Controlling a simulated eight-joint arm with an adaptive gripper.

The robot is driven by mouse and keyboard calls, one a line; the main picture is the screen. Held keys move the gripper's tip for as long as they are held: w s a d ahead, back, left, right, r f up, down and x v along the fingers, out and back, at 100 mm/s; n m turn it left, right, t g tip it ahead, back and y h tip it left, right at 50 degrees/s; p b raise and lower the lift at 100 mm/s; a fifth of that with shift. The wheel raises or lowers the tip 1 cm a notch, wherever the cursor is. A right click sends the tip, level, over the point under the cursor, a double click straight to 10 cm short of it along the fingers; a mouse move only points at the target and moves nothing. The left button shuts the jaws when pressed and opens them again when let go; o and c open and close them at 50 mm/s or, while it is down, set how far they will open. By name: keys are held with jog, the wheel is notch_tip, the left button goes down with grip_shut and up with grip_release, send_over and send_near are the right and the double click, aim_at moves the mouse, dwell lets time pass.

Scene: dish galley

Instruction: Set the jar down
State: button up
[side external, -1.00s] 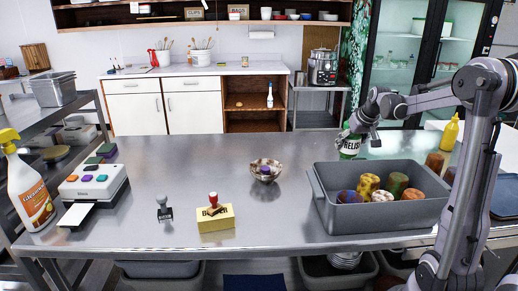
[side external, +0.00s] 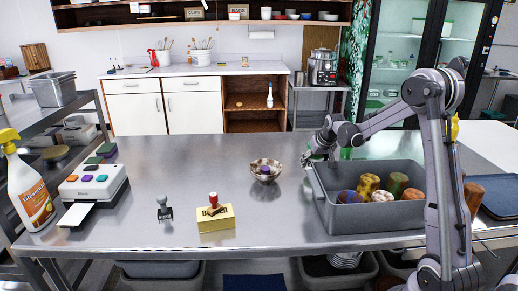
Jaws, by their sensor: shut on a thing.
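My gripper (side external: 309,159) is above the steel table, just left of the grey bin. It is shut on the jar (side external: 306,153), which shows only as a small light and green patch at the fingers. The gripper hides most of the jar, so its tilt and whether it touches the table cannot be told. The steel table (side external: 250,222) has bare surface around the gripper.
The grey bin (side external: 385,218) holds several coloured cylinders close to the right. A green thing (side external: 346,153) shows partly behind the bin and my arm. A metal bowl (side external: 266,172) stands to the left.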

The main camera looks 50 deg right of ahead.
jog(key=shift+f, duration=0.8)
jog(key=o, duration=1.5)
jog(key=shift+f, duration=0.15)
jog(key=shift+o, duration=0.2)
jog(key=v, duration=1.2)
jog(key=s+a+n+t+y, duration=0.1)
jog(key=s+a+n, duration=0.2)
jog(key=a, duration=1.2)
jog(key=s+a+n+t+y, duration=0.1)
jog(key=s+a+n, duration=0.3)
jog(key=s+a, duration=0.5)
jog(key=a+f+y, duration=0.1)
jog(key=a, duration=0.6)
jog(key=shift+s+y, duration=0.15)
jog(key=shift+y, duration=0.15)
